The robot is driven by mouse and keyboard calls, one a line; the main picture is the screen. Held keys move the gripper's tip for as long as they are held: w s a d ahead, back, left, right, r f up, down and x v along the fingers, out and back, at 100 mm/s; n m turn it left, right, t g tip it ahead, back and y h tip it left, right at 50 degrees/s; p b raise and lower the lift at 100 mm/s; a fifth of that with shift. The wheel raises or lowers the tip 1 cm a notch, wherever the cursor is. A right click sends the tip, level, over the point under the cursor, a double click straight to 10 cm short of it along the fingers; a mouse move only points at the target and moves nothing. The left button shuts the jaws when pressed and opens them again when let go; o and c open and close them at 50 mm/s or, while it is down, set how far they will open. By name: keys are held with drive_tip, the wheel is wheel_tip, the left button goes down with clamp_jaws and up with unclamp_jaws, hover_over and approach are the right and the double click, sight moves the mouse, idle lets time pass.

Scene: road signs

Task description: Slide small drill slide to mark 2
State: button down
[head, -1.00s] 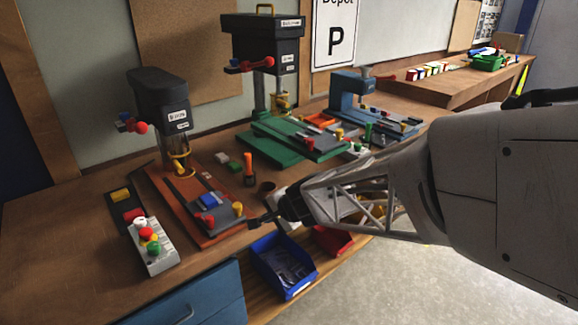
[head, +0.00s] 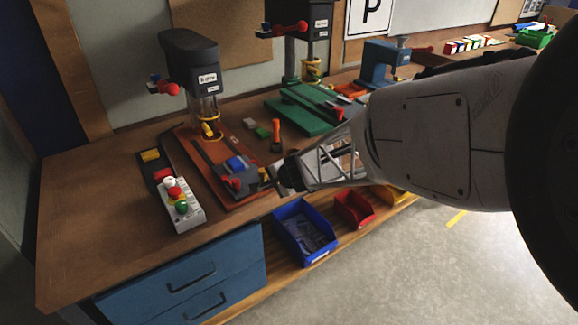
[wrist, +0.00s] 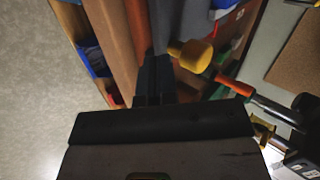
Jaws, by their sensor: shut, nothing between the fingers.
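The small drill (head: 190,62) stands at the left of the bench on an orange base (head: 192,152). Its grey slide (head: 222,176) carries a blue block (head: 236,163), a red knob (head: 234,184) and a yellow knob (head: 265,172) near the front right end. The yellow knob also shows large in the wrist view (wrist: 190,54). My gripper (head: 267,184) is shut and empty, beside the yellow knob. In the wrist view its fingertips (wrist: 155,62) are just left of the knob; I cannot tell whether they touch. The marks are not readable.
A control box (head: 180,205) with coloured buttons stands left of the drill. An orange-handled tool (head: 276,134) stands behind my gripper. A green drill base (head: 300,112) is farther back. Blue (head: 305,233) and red (head: 353,208) bins sit below the front edge.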

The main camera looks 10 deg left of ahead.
sight(244, 157)
drive_tip(key=shift+w+a, duration=0.3)
drive_tip(key=shift+a, duration=0.1)
drive_tip(key=shift+w+a, duration=0.1)
drive_tip(key=shift+a, duration=0.05)
drive_tip(key=w+a, duration=1.3)
drive_tip(key=shift+w+a, duration=0.3)
drive_tip(key=shift+w, duration=0.05)
drive_tip(key=shift+w+a+r, duration=0.1)
drive_tip(key=shift+w+a, duration=0.05)
drive_tip(key=shift+a, duration=0.05)
idle(0.6)
drive_tip(key=shift+s+d, duration=0.7)
drive_tip(key=shift+d, duration=0.25)
drive_tip(key=shift+s+d, duration=0.65)
drive_tip(key=shift+d, duration=0.3)
drive_tip(key=v, duration=0.9)
drive_tip(key=shift+d+r, duration=0.2)
drive_tip(key=shift+r, duration=0.05)
drive_tip(key=shift+s, duration=0.15)
